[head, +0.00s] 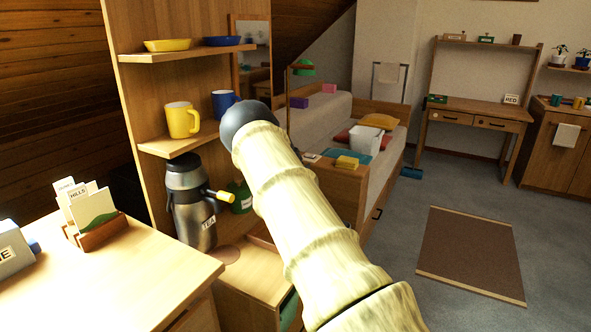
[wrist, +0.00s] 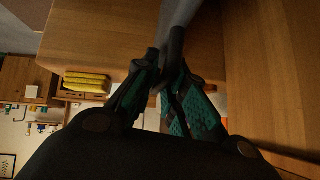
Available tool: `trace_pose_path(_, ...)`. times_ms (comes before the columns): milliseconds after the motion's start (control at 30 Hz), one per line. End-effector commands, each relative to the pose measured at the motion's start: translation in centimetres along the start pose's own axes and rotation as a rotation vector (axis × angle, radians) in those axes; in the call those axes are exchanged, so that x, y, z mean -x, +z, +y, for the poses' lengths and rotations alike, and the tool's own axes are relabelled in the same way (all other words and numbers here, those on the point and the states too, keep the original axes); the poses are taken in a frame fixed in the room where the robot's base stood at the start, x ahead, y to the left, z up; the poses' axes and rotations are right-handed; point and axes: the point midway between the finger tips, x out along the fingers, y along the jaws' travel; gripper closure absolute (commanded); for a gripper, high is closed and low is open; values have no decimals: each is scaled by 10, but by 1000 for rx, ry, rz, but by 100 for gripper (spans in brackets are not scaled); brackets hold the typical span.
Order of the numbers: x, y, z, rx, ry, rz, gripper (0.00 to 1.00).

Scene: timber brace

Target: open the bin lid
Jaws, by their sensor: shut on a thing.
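My gripper (wrist: 164,62) shows in the wrist view, its two dark fingers with green pads closed close together. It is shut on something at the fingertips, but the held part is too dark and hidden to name. A wooden panel (wrist: 105,35) lies to the left of the fingertips and another wooden surface (wrist: 265,60) to the right, with a grey strip (wrist: 180,12) between them. I cannot tell whether either wooden surface is the bin lid. In the head view my pale arm hides my gripper, and I cannot pick out the bin or its lid.
A low wooden cabinet (head: 250,272) stands left of my arm, below a steel tea flask (head: 190,205). A shelf holds a yellow mug (head: 182,120) and a blue mug. Open floor with a brown rug (head: 472,250) lies to the right.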

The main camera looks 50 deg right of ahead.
Motion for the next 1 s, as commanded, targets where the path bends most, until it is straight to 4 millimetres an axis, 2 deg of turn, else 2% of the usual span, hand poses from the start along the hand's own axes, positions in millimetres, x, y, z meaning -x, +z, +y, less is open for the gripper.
trace_pose_path(33,0,2,-1,-4,-1,-2,100)
trace_pose_path(67,0,2,-1,-4,-1,-2,82)
trace_pose_path(133,-1,2,0,-4,-1,-2,69)
trace_pose_path(467,0,2,0,-2,0,-2,68)
trace_pose_path(633,8,1,-1,-2,-1,-2,68)
trace_pose_path(767,24,1,-2,-1,-1,-2,68)
trace_pose_path(1000,66,2,-2,-1,-1,-2,68)
